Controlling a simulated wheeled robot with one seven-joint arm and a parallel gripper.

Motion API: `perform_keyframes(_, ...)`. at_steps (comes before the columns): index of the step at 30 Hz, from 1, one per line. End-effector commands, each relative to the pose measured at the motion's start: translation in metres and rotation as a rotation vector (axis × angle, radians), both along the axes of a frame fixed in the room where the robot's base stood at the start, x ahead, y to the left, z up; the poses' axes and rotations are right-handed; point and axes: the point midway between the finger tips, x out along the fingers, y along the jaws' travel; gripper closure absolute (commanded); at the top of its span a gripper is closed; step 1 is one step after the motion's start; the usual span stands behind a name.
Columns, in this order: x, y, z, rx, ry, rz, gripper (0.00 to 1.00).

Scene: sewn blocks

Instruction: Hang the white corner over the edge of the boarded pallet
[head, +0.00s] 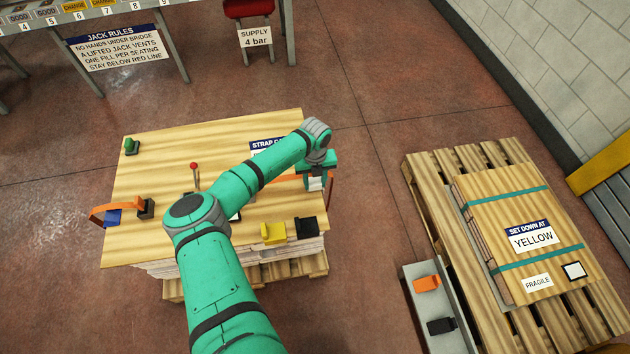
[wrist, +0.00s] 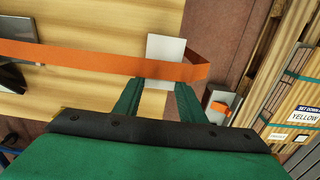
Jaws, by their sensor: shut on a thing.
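The white corner (wrist: 166,48) is between the fingertips of my gripper (wrist: 158,86) in the wrist view. It lies at the right edge of the boarded pallet (head: 150,180); I cannot tell whether it touches the board. A small part of the white corner also shows in the head view (head: 315,184), under my gripper (head: 318,178). An orange strap (wrist: 80,58) crosses in front of the white corner in the wrist view and bends just right of it. My arm hides the middle of the board.
A yellow corner (head: 273,233) and a black one (head: 306,227) sit at the board's front edge, a green one (head: 131,146) at the far left. A grey tray (head: 450,335) holds an orange and a black piece. A second pallet (head: 470,160) carries a strapped crate.

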Motion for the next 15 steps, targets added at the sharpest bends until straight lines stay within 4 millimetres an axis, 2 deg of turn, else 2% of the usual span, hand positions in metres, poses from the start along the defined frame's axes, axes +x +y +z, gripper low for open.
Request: perform_keyframes(15, 0.0001, 0.0001, -0.0069, 0.000, 0.000, 0.000, 0.85)
